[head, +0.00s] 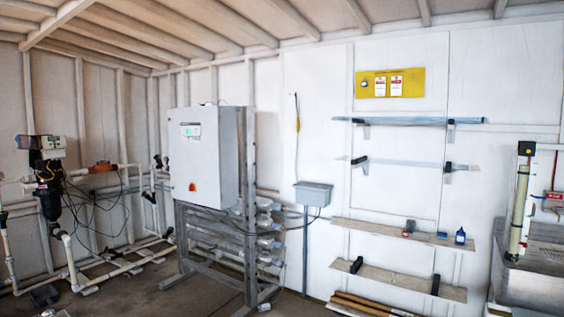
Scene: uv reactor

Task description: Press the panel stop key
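A light grey control cabinet (212,165) stands left of the middle in the head view, mounted on a grey metal frame (251,255). Its front door carries a small panel (190,131) with a greenish display near the top. A red and orange switch (192,187) sits lower on the same door. A separate stop key cannot be made out on the panel at this size. My gripper is not in view.
Several clear tubes (265,227) lie stacked in the frame beneath the cabinet. White pipes (115,267) and a black pump unit (47,175) stand at left. A grey box (313,194) and shelves (405,230) are on the wall at right. A metal sink (530,285) is far right.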

